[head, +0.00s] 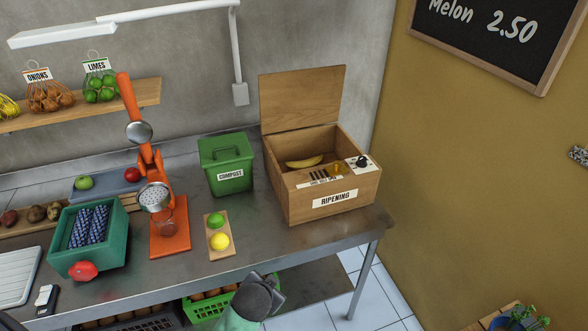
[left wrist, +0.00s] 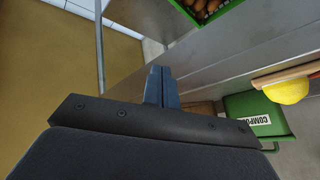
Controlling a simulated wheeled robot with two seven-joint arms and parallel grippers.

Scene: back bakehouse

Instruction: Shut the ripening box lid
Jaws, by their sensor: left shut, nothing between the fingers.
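The ripening box (head: 298,203) is a wooden box labelled RIPENING at the right end of the steel counter. Its wooden lid (head: 301,98) stands up open at the back edge, near the wall. A banana (head: 304,162) lies inside. A dark knob and a slotted strip are on the front part of the top. My left gripper (head: 272,287) is in front of the counter's front edge, below and left of the box and apart from it. In the left wrist view its fingers (left wrist: 162,84) are together and empty. My right gripper is not in view.
A green compost bin (head: 227,165) stands just left of the box. A board (head: 217,237) with a lime and a lemon and an orange juicer (head: 170,240) stand further left. A green crate (head: 205,309) is below the counter. Bare counter lies before the box.

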